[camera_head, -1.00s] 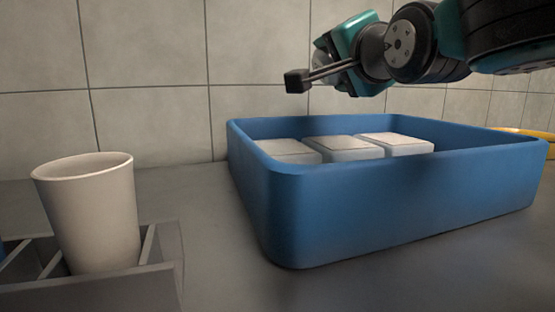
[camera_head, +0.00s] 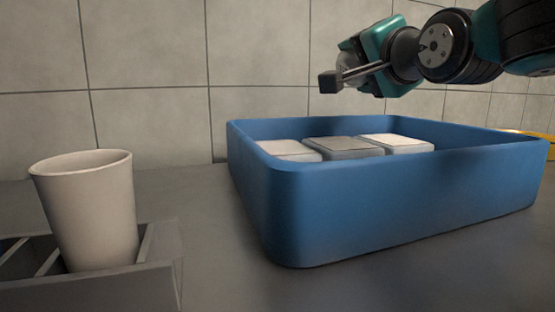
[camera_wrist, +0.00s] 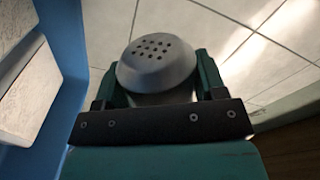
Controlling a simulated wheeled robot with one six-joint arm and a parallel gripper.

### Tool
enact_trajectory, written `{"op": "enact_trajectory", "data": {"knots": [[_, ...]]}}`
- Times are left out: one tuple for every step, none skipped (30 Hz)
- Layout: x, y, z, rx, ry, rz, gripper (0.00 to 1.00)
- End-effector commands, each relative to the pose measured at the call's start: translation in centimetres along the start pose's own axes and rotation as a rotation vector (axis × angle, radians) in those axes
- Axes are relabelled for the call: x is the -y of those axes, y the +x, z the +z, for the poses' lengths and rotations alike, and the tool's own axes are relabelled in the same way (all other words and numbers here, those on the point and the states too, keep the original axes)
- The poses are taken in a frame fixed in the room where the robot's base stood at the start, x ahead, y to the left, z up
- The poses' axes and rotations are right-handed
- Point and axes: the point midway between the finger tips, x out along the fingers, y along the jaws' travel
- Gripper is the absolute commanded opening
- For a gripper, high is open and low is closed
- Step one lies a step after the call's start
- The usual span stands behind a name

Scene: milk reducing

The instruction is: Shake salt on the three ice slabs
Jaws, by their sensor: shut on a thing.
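My gripper (camera_head: 352,73) is above the blue tray, toward its back, clear of the slabs. In the wrist view my gripper (camera_wrist: 155,85) is shut on a grey salt shaker (camera_wrist: 158,62), whose domed, perforated top shows between the fingers. In the head view the shaker is mostly hidden behind the wrist and fingers. Three ice slabs lie in a row in the blue tray: the left slab (camera_head: 290,150), the middle slab (camera_head: 345,147), whose top looks greyer, and the right slab (camera_head: 398,143). I cannot make out salt grains on them.
The deep blue tray (camera_head: 400,195) stands on the grey counter (camera_head: 215,230), near the tiled wall (camera_head: 150,120). A white cup (camera_head: 90,210) stands in a grey divided rack (camera_head: 150,275) at front left. A yellow thing (camera_head: 537,133) shows behind the tray at right.

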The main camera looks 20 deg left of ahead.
Motion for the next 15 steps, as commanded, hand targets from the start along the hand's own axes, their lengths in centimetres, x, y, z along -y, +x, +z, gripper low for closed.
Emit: {"op": "enact_trajectory", "data": {"knots": [[0.06, -0.02, -0.07, -0.001, 0.000, -0.002, 0.34], [0.07, -0.02, -0.07, -0.001, 0.000, -0.002, 0.34], [0.08, -0.02, -0.07, -0.001, 0.000, -0.002, 0.34], [0.08, -0.02, -0.06, -0.001, 0.000, -0.002, 0.34], [0.08, -0.02, -0.06, -0.001, 0.000, -0.002, 0.34], [0.08, -0.02, -0.06, -0.001, 0.000, -0.002, 0.34], [0.09, -0.02, -0.05, -0.001, 0.001, -0.002, 0.34], [0.09, -0.02, -0.05, -0.001, 0.004, -0.002, 0.34], [0.09, -0.02, -0.05, -0.001, 0.016, -0.002, 0.34], [0.09, -0.02, -0.04, -0.001, 0.030, -0.002, 0.34], [0.09, -0.03, -0.05, -0.001, 0.053, -0.003, 0.34], [0.11, -0.03, -0.05, 0.000, 0.091, -0.002, 0.34], [0.13, -0.03, -0.07, 0.000, 0.125, -0.002, 0.34], [0.18, -0.03, -0.09, -0.001, 0.161, -0.003, 0.34], [0.27, -0.03, -0.14, -0.001, 0.209, -0.003, 0.34]]}}
